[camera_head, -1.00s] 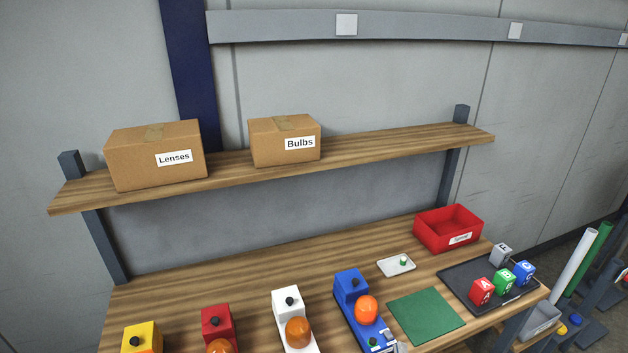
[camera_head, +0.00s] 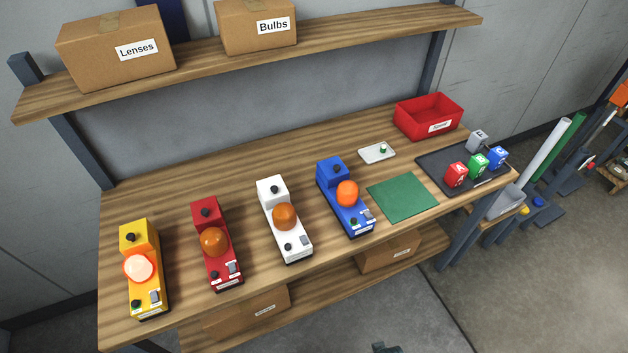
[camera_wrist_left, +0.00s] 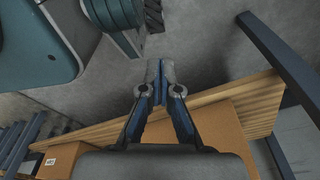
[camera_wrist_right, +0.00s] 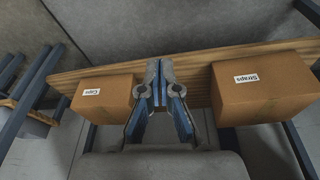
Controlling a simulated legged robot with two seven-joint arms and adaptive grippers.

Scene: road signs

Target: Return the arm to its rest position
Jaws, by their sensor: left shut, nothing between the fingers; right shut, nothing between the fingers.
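My left gripper (camera_wrist_left: 160,72) shows in the left wrist view with its fingertips together and nothing between them. It is away from the workbench top, with a cardboard box and wooden boards beyond it. My right gripper (camera_wrist_right: 160,72) shows in the right wrist view, also shut and empty. It is in front of a wooden shelf edge, between a box marked Caps (camera_wrist_right: 103,99) and a box marked Straps (camera_wrist_right: 263,88). In the head view only a small dark part shows at the bottom edge; I cannot tell whether it is a gripper.
The workbench (camera_head: 330,145) carries yellow (camera_head: 145,268), red (camera_head: 216,243), white (camera_head: 284,219) and blue (camera_head: 344,197) lamp units. The yellow unit's dome glows pale. A green mat (camera_head: 402,197), a dark tray (camera_head: 440,173) with lettered blocks and a red bin (camera_head: 429,116) are at the right.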

